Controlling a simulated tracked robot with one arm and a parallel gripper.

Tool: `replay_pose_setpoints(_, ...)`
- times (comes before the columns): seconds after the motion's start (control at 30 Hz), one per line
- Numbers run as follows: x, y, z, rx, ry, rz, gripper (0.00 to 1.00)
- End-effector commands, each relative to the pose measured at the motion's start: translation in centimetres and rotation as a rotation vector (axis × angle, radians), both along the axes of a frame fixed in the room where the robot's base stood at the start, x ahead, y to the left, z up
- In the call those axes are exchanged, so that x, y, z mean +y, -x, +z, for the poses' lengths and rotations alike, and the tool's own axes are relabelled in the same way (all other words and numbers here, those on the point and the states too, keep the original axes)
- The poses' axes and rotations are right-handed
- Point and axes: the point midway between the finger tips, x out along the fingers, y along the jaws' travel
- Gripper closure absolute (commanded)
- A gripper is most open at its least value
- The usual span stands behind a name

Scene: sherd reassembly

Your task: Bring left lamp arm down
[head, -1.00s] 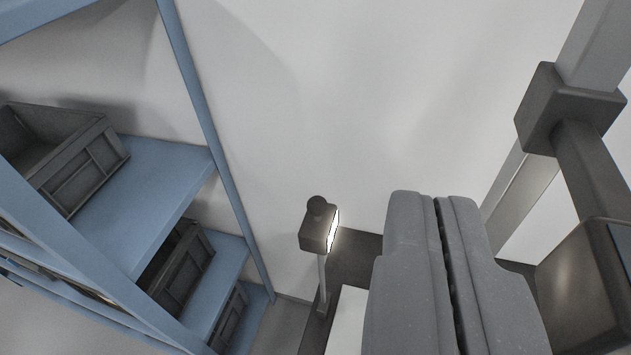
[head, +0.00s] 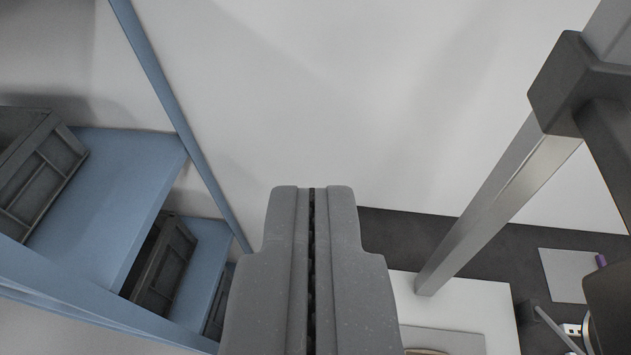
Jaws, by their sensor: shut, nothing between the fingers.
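My gripper (head: 313,190) fills the lower middle of the head view, its two grey fingers pressed together with only a thin dark seam between them. It holds nothing. The left lamp's head and stalk do not show at this moment; my gripper covers the part of the scene around where they stood. I cannot tell the lamp arm's height or whether my gripper touches it.
A blue shelf rack (head: 115,205) with grey crates (head: 40,175) stands at left. A white board (head: 480,300) lies on a dark worktop (head: 420,232) at right. A grey mat (head: 565,272) with a purple object (head: 601,261) lies farther right. The pale wall behind is bare.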

Motion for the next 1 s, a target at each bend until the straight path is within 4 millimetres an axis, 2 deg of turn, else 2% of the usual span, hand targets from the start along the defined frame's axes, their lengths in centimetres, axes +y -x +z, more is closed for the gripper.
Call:
replay_pose_setpoints(0.03,0.2,-1.7,0.2,0.044,-0.007,-0.009,1.0)
replay_pose_setpoints(0.1,0.1,-3.8,-0.2,0.096,-0.023,-0.027,1.0)
replay_pose_setpoints(0.3,0.0,-9.0,-2.7,0.262,-0.067,-0.087,1.0)
replay_pose_setpoints(0.6,-0.2,-15.2,-7.7,0.498,-0.117,-0.2,1.0)
replay_pose_setpoints(0.8,-0.2,-17.6,-10.6,0.615,-0.137,-0.271,1.0)
replay_pose_setpoints(1.0,-0.2,-18.5,-12.6,0.676,-0.143,-0.31,1.0)
